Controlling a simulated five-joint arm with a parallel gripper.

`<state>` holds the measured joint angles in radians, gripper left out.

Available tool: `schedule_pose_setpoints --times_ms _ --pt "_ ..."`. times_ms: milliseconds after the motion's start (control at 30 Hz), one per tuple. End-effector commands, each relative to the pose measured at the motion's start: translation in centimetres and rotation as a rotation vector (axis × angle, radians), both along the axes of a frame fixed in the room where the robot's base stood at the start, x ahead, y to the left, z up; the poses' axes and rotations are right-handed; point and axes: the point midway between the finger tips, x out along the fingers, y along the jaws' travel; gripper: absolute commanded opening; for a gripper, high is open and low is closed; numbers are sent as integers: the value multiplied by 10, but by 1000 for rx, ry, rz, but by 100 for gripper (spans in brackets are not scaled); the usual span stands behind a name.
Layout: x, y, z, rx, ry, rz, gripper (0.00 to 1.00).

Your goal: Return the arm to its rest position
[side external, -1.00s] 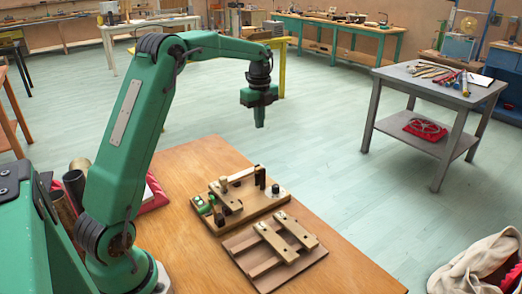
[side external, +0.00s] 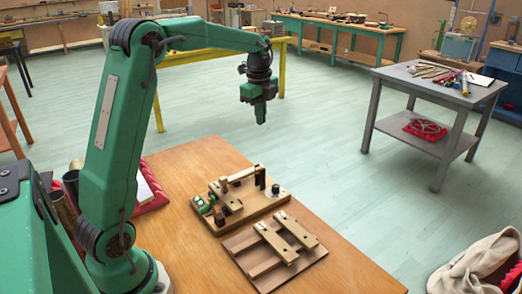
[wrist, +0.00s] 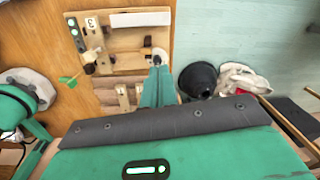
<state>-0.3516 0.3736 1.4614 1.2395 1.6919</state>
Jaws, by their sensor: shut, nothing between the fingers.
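My gripper (side external: 260,115) hangs at the end of my raised arm, pointing down, in the side external view. It is over the far side of the wooden table (side external: 350,268), well above it, with its fingers shut and nothing between them. In the wrist view the shut gripper (wrist: 158,72) shows as a green tip over the table's edge. A wooden board with blocks, posts and green parts (side external: 245,208) sits on the table below. Beside it lies a second board with two wooden bars (side external: 275,250). The gripper touches none of these.
A red tray (side external: 158,196) and dark tubes (side external: 70,185) are at the table's left, partly behind my arm. A grey cart (side external: 432,98) stands to the right with tools on top. A pale cloth bag (side external: 472,265) is at lower right. Open floor lies beyond the table.

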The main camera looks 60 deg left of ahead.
Motion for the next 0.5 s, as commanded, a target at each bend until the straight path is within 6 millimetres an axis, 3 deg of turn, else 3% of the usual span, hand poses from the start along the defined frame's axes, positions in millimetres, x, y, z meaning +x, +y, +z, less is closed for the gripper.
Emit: schedule_pose_setpoints --times_ms 200,500 --pt "-30 -37 28 -2 -69 187 0" --pt "-78 -82 50 -37 -162 451 0"
